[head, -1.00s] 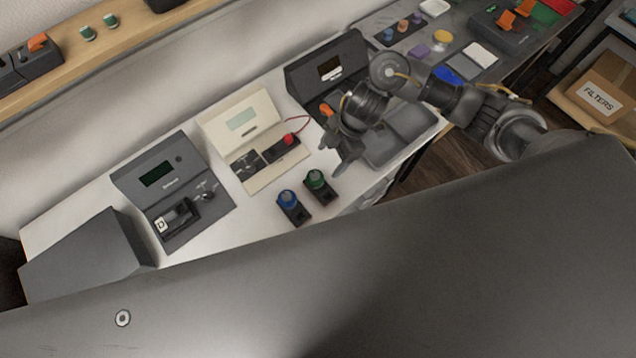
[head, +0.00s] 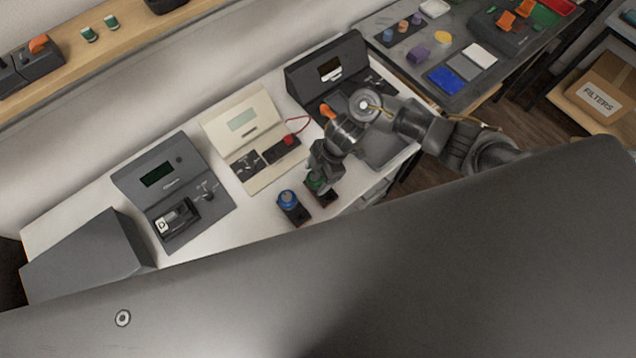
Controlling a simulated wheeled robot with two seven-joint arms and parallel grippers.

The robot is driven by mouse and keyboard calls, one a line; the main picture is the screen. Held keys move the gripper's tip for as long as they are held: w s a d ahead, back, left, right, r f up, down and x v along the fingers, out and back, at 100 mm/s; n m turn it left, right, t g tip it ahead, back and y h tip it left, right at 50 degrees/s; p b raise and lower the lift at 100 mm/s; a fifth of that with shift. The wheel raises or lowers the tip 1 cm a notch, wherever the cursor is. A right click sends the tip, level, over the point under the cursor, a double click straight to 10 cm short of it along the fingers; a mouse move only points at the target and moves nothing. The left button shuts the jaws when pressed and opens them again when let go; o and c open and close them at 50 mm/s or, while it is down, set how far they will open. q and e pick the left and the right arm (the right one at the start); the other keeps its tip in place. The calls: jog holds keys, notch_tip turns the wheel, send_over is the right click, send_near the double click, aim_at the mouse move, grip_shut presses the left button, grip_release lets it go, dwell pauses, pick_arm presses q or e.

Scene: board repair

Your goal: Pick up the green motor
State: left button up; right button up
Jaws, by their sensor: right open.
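The green motor (head: 315,183) stands in a small dark holder (head: 325,199) on the white table. My right gripper (head: 317,185) is over it from above, with its open fingers down around or beside the motor's top; the fingers partly hide it, and I cannot tell whether they touch it. A blue motor (head: 287,198) stands in its own dark holder just to the left. My left gripper is not in view.
A beige meter (head: 244,120) with a red lead and a dark grey device (head: 160,172) stand behind on the white table (head: 228,237). A grey tray (head: 385,149) lies under my right arm. Coloured parts lie on the far-right table.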

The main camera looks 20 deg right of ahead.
aim_at(322, 197)
jog(key=shift+a+f, duration=0.2)
jog(key=shift+f, duration=0.45)
jog(key=c, duration=1.1)
jog(key=shift+r, duration=0.1)
jog(key=shift+r, duration=0.4)
jog(key=r, duration=0.2)
jog(key=shift+s+r, duration=0.2)
jog(key=shift+r, duration=0.2)
jog(key=s+r, duration=0.3)
jog(key=s, duration=0.1)
jog(key=s+d+r+p, duration=0.1)
jog(key=s+r, duration=0.2)
jog(key=s, duration=0.2)
jog(key=s+r, duration=0.3)
jog(key=s, duration=0.1)
jog(key=shift+s+d+r+p, duration=0.15)
jog(key=shift+s+d+p, duration=0.15)
jog(key=shift+p, duration=0.1)
jog(key=shift+w+a, duration=0.1)
